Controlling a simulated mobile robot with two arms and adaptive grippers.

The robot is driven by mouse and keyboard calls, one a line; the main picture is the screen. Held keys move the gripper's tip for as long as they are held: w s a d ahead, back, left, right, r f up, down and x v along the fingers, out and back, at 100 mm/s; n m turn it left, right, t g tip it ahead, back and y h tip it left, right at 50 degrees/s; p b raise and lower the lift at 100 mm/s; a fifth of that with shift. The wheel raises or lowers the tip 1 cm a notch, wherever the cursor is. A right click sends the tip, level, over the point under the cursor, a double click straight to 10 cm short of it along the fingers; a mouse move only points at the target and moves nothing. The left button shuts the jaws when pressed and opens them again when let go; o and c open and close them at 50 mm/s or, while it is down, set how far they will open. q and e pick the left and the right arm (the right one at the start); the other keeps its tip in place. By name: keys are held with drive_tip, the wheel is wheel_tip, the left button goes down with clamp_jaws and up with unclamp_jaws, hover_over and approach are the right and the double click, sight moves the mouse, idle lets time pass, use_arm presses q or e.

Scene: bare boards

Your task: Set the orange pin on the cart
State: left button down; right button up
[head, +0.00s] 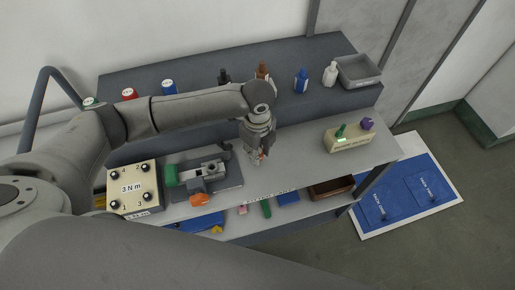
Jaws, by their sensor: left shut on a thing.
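My left gripper (258,153) points down over the middle of the grey worktop. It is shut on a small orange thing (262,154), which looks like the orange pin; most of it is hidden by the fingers. I cannot tell if its lower end touches the top. The grey cart top (290,155) runs beneath, with a raised back ledge (200,100) and a lower shelf. A beige block (348,141) to the right holds a green pin (341,131) and a purple piece (367,124). My right gripper is out of view.
A block marked 3 N m (131,188) and a green-and-grey vise (205,174) stand left of the gripper. Bottles and a grey bin (358,71) line the back ledge. The top is clear between gripper and beige block. A blue mat (408,190) lies on the floor.

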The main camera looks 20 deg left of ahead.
use_arm(q)
drive_tip(key=c, duration=1.1)
unclamp_jaws()
drive_tip(key=shift+f, duration=0.1)
drive_tip(key=shift+c, duration=0.2)
wheel_tip(320, 180, up, 12)
drive_tip(key=b, duration=0.2)
drive_tip(key=shift+r, duration=0.2)
